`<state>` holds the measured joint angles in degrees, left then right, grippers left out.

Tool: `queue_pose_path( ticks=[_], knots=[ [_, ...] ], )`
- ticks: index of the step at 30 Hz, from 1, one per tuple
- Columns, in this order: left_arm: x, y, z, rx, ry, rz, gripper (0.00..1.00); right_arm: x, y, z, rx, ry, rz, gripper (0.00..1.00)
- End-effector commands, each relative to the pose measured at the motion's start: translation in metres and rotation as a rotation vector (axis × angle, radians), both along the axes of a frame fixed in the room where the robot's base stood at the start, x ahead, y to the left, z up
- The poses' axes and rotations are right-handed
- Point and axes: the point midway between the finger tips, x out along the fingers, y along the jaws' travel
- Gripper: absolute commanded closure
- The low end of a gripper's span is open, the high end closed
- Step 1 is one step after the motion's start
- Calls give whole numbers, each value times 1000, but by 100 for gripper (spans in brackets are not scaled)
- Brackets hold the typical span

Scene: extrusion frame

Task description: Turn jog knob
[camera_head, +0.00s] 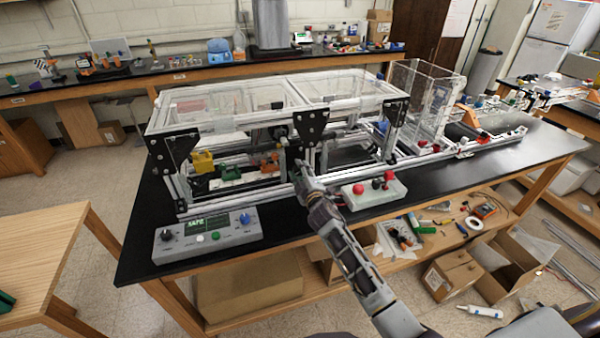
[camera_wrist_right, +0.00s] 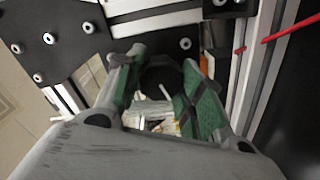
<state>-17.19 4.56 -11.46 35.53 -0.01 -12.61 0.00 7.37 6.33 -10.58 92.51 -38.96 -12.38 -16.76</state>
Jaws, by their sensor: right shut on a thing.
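My right gripper (camera_head: 300,168) reaches in to the front of the aluminium extrusion frame (camera_head: 240,192), near its middle post. In the right wrist view my right gripper (camera_wrist_right: 160,72) has its green-padded fingers on either side of a dark round knob (camera_wrist_right: 160,82) and is shut on it. Whether this is the jog knob cannot be told from any label. The knob is hidden by the gripper in the head view. A grey control box (camera_head: 207,236) with a green display, a black knob (camera_head: 167,235) and a blue knob (camera_head: 245,219) stands at the front left. My left gripper is not in view.
A white box with red buttons (camera_head: 374,190) stands just right of my right forearm. Black corner plates (camera_wrist_right: 60,38) and rails surround the right gripper closely. A red rod (camera_wrist_right: 290,30) shows at its right. The black bench top (camera_head: 145,215) is bare at the left end.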

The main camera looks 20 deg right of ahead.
Motion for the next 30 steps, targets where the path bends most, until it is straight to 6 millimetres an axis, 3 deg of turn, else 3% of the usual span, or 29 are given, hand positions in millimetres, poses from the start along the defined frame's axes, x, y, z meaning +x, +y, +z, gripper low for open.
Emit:
queue_pose_path(
  ticks=[9, 23, 24, 26, 30],
  knots=[
    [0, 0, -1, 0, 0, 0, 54, 0, 1, 1, -138, -7, 1, 86],
    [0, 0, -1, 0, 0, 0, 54, 0, 1, 1, -156, -7, 1, 86],
    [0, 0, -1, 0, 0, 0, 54, 0, 1, 1, -156, -7, 1, 61],
    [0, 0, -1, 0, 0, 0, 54, 0, 1, 1, -156, -6, 2, 53],
    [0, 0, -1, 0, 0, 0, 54, 0, 1, 0, -156, -6, 1, 53]
  ],
)
